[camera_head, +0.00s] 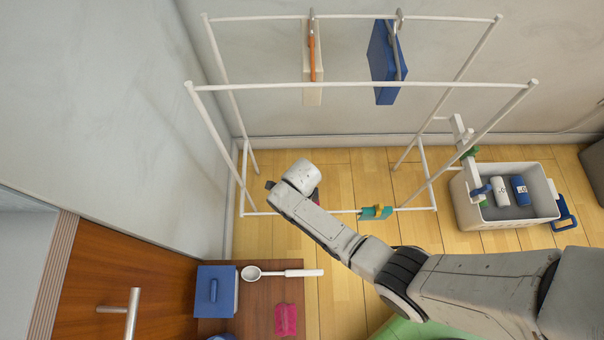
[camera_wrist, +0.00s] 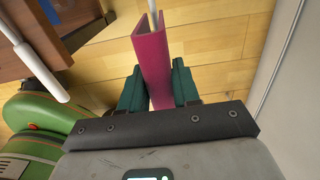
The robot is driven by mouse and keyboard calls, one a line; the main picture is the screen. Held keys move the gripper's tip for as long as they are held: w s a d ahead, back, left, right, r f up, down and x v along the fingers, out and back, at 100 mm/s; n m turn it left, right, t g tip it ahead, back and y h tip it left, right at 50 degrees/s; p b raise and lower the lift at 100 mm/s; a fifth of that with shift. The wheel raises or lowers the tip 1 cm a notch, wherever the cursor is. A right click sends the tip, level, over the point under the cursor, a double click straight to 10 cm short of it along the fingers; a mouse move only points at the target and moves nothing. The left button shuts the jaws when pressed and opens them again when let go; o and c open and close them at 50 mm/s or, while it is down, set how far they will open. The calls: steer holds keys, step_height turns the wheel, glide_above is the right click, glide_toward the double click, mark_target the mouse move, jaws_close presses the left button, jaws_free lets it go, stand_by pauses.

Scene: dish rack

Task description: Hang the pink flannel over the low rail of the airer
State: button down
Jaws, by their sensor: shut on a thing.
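The pink flannel (camera_wrist: 152,65) is folded into a narrow U shape between the teal fingers of my gripper (camera_wrist: 157,88), which is shut on it. In the wrist view a white rail (camera_wrist: 153,18) runs into the fold, between its two sides. I cannot tell whether the flannel touches the rail.
Cream (camera_head: 313,85) and blue (camera_head: 382,65) items hang above. A wooden cabinet (camera_head: 255,310) holds a ladle (camera_head: 280,272) and another pink item (camera_head: 286,320). A white basket (camera_head: 505,210) stands right.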

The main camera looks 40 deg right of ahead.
steer(key=shift+f+b, duration=4.15)
steer(key=shift+f, duration=1)
steer(key=shift+f, duration=0.25)
steer(key=c, duration=0.7)
jaws_free()
steer(key=shift+c, duration=0.2)
steer(key=shift+r, duration=0.1)
step_height(320, 180, up, 11)
steer(key=p, duration=0.4)
steer(key=shift+f, duration=0.2)
